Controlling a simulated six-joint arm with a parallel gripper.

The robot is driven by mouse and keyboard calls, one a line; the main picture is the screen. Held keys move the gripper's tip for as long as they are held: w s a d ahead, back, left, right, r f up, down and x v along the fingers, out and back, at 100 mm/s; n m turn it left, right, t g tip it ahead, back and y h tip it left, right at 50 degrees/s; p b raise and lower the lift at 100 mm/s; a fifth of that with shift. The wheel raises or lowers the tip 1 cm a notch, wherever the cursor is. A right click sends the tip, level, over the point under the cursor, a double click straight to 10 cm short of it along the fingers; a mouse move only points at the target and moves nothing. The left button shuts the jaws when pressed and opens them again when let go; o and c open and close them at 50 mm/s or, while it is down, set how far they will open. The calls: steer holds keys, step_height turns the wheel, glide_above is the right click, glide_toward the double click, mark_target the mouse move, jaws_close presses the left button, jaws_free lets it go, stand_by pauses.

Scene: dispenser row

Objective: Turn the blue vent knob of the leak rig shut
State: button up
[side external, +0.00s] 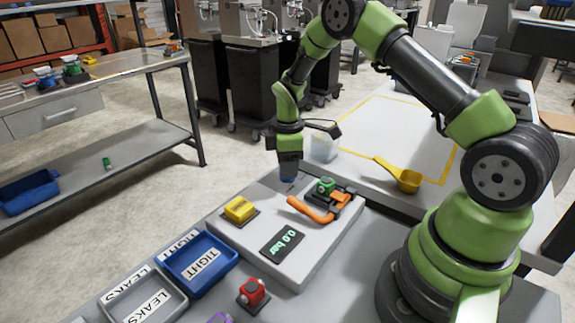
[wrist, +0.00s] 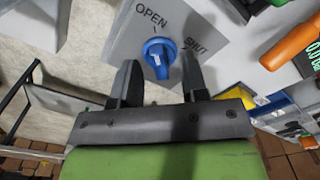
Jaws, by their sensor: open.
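The blue vent knob (wrist: 158,54) sits on the grey leak rig (wrist: 122,42), between the printed words OPEN and SHUT in the wrist view. I cannot tell exactly which way its ridge points. My gripper (wrist: 159,68) is open, with one dark finger on each side of the knob and a visible gap on the left; contact on the right is unclear. In the side external view my gripper (side external: 287,177) points down at the rig's back edge, and only a little blue shows under it. The rig's display (side external: 282,243) reads 0.0 bar.
On the rig are a yellow block (side external: 240,209), an orange lever (side external: 310,210) and a green-topped part (side external: 325,186). A blue TIGHT tray (side external: 228,262), a grey LEAKS tray (side external: 120,314) and a red part (side external: 252,291) lie in front. A yellow scoop (side external: 408,181) lies behind right.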

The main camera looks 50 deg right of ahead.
steer(key=shift+f, duration=0.25)
jaws_close()
